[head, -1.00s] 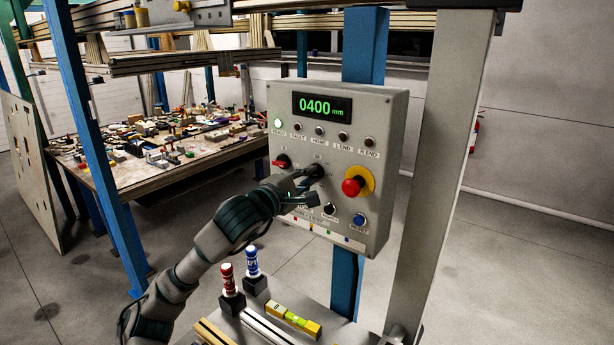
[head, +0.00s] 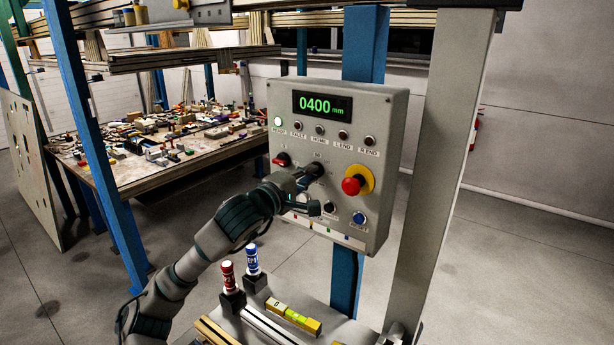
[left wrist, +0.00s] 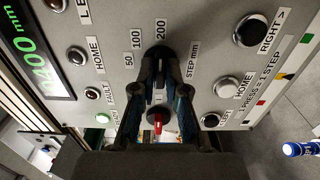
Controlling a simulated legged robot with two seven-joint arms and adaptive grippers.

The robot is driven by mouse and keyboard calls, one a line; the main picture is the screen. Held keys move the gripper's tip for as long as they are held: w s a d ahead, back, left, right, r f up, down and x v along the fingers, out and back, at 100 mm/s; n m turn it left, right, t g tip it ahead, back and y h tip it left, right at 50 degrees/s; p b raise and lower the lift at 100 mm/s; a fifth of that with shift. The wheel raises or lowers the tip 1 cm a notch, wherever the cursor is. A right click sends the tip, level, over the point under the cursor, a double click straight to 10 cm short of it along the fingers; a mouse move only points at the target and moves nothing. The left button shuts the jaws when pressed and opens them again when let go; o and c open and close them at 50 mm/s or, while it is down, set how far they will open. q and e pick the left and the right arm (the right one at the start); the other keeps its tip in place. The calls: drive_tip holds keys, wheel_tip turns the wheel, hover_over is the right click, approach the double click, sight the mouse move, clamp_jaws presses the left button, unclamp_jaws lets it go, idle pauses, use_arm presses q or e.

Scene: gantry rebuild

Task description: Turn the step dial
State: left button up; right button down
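The step dial (head: 316,169) is a black knob on the grey control panel, with 50, 100, 200 and "STEP mm" labels around it in the left wrist view. My right gripper is not in view.
A red selector (head: 281,160) sits left of the dial, and a red emergency button (head: 353,185) right of it. A blue button (head: 359,218) is below. The display (head: 322,105) reads 0400 mm.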

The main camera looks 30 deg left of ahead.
use_arm(q)
drive_tip(key=o, duration=0.4)
drive_tip(key=shift+d+f, duration=0.15)
drive_tip(key=shift+f, duration=0.15)
drive_tip(key=shift+o, duration=0.2)
drive_tip(key=shift+r, duration=0.1)
drive_tip(key=s+a, duration=0.1)
drive_tip(key=s, duration=1.1)
drive_tip(key=shift+w, duration=0.1)
